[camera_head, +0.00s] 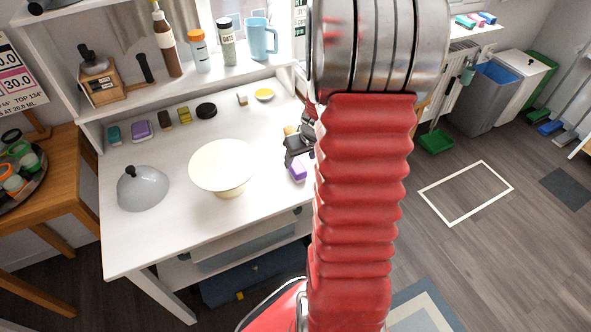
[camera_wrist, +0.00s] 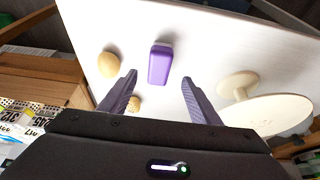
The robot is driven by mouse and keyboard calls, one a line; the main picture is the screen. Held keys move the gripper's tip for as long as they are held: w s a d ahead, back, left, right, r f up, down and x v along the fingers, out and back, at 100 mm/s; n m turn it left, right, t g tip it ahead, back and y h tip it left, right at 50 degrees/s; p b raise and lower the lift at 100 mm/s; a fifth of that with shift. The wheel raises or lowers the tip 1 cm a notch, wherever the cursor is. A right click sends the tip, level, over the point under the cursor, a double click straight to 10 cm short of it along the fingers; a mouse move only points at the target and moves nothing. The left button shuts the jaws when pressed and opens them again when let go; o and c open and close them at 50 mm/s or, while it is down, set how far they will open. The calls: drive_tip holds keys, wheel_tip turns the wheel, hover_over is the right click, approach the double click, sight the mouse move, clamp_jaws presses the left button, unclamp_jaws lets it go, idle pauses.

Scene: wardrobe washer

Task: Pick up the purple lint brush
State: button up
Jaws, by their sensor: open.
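A purple block-shaped brush (camera_wrist: 160,63) lies on the white table in the wrist view, just beyond and between my fingertips. It also shows in the head view as a purple block (camera_head: 298,171), partly hidden by my arm. My gripper (camera_wrist: 160,77) is open and empty, with one finger to each side of the brush's line. In the head view my gripper (camera_head: 299,145) is above the table's right side, close to the brush. A second purple item (camera_head: 142,131) lies at the back left of the table.
A cream pedestal dish (camera_head: 221,167) stands mid-table, with a grey dome (camera_head: 143,188) to its left. In the wrist view, an egg-like object (camera_wrist: 109,65) and a small textured ball (camera_wrist: 134,104) lie left of the brush. Small items line the table's back.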

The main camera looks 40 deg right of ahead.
sight(297, 167)
drive_tip(key=shift+x, duration=1.4)
drive_tip(key=shift+x, duration=2.65)
drive_tip(key=shift+s+d, duration=0.1)
drive_tip(key=c, duration=1.2)
